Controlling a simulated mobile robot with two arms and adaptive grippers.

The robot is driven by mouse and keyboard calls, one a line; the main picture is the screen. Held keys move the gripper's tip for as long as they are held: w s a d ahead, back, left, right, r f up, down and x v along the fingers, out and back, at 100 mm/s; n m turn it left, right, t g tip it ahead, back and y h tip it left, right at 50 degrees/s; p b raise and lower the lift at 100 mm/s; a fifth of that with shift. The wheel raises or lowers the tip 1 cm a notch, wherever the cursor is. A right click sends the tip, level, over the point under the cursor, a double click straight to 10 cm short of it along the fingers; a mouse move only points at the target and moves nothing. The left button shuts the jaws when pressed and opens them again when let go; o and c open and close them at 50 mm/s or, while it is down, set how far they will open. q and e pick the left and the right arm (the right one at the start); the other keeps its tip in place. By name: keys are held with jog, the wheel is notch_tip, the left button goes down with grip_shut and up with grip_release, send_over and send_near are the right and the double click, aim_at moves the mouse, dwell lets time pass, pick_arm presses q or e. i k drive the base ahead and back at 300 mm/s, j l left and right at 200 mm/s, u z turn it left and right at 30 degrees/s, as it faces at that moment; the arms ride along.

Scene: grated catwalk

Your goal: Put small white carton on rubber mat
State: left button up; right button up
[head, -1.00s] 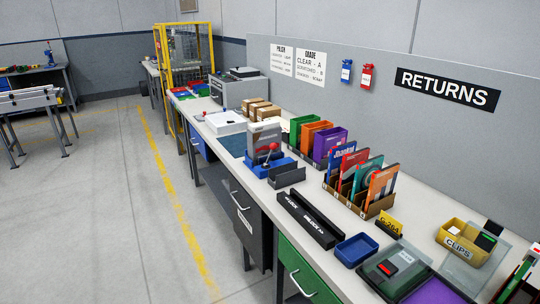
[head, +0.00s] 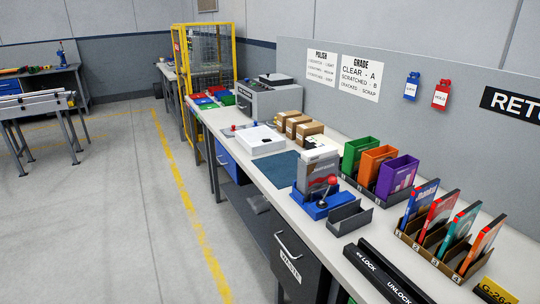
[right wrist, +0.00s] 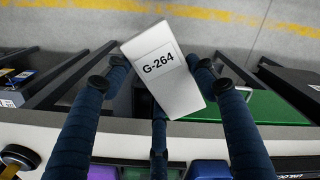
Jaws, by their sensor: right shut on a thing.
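A small white carton (right wrist: 168,72) marked G-264 is held between the dark blue fingers of my right gripper (right wrist: 160,72) in the right wrist view. It is tilted, with the bench edge and floor below it. The right gripper and this carton are not in the head view. A dark teal mat (head: 278,168), which looks like the rubber mat, lies flat on the bench in the head view. Its right part is partly hidden by a grey box on a blue stand. My left gripper is in neither view.
Beside the mat are a flat white box (head: 258,139), brown cartons (head: 304,130) and a blue stand with a red-knobbed lever (head: 324,200). Coloured bins (head: 378,166) and a cardboard rack (head: 440,240) stand to the right. The mat's visible surface looks bare.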

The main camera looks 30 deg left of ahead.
aim_at(288, 166)
jog(key=i+j, duration=0.15)
jog(key=j, duration=0.25)
jog(key=i+j, duration=0.15)
jog(key=j, duration=0.2)
jog(key=i+j, duration=0.15)
jog(key=j, duration=0.25)
jog(key=i+j, duration=0.15)
jog(key=j, duration=0.25)
jog(key=i+j, duration=0.15)
jog(key=j, duration=0.25)
jog(key=i+j, duration=0.15)
jog(key=j, duration=0.2)
jog(key=i+j, duration=0.15)
jog(key=j, duration=0.25)
